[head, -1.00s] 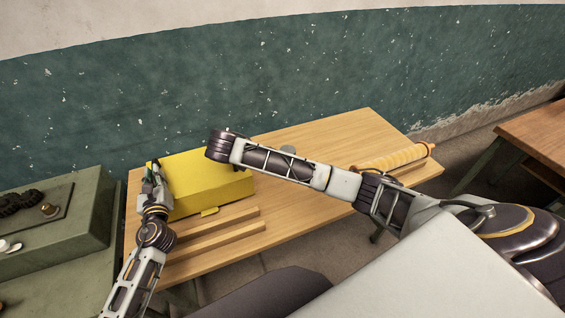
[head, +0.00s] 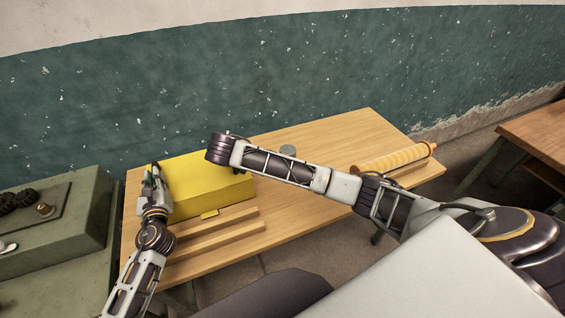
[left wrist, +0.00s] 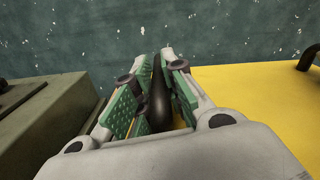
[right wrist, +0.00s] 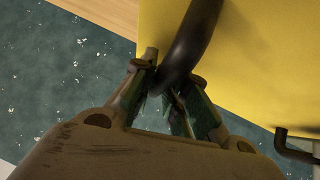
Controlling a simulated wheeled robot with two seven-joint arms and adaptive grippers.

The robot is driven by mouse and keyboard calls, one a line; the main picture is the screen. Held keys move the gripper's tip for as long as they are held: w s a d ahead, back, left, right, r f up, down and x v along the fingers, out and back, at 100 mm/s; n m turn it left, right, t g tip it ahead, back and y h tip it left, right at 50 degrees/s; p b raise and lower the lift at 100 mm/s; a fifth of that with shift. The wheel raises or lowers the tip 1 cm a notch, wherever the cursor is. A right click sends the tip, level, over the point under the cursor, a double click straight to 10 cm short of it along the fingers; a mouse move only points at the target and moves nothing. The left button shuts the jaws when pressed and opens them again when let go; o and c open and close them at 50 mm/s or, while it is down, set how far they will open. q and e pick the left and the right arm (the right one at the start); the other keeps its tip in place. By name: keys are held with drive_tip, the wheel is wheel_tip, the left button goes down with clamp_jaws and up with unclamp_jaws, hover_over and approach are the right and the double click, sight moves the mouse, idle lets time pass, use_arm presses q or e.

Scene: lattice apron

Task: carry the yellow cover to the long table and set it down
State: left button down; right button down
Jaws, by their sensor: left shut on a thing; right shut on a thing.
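The yellow cover (head: 205,185) is a box shape at the left part of the wooden long table (head: 310,210); I cannot tell whether it rests on the top or hangs just above it. My left gripper (head: 153,175) is at its left end. In the left wrist view, the left gripper (left wrist: 160,70) is shut on a black handle (left wrist: 158,100) beside the yellow surface (left wrist: 265,95). My right arm reaches over to the cover's far right corner, its fingers hidden in the head view. In the right wrist view, my right gripper (right wrist: 162,80) is shut on another black handle (right wrist: 192,40).
Wooden slats (head: 215,233) lie in front of the cover. A green cabinet (head: 60,235) stands close at left. The speckled wall (head: 280,80) rises behind.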

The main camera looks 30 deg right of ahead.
use_arm(q)
drive_tip(key=shift+f+b, duration=0.5)
drive_tip(key=shift+b, duration=0.05)
use_arm(e)
drive_tip(key=shift+f, duration=0.5)
use_arm(q)
drive_tip(key=c, duration=1.5)
unclamp_jaws()
use_arm(e)
drive_tip(key=c, duration=1.4)
unclamp_jaws()
use_arm(q)
drive_tip(key=shift+s, duration=0.1)
drive_tip(key=shift+s+a+f, duration=0.1)
drive_tip(key=shift+s+a, duration=0.1)
drive_tip(key=shift+s, duration=1.8)
drive_tip(key=shift+s+a, duration=0.25)
drive_tip(key=shift+s, duration=1.7)
drive_tip(key=shift+s+a+f, duration=0.1)
drive_tip(key=shift+s+a, duration=0.1)
drive_tip(key=shift+s, duration=1.8)
use_arm(e)
drive_tip(key=shift+s, duration=0.1)
drive_tip(key=shift+v, duration=5.95)
drive_tip(key=shift+f, duration=0.1)
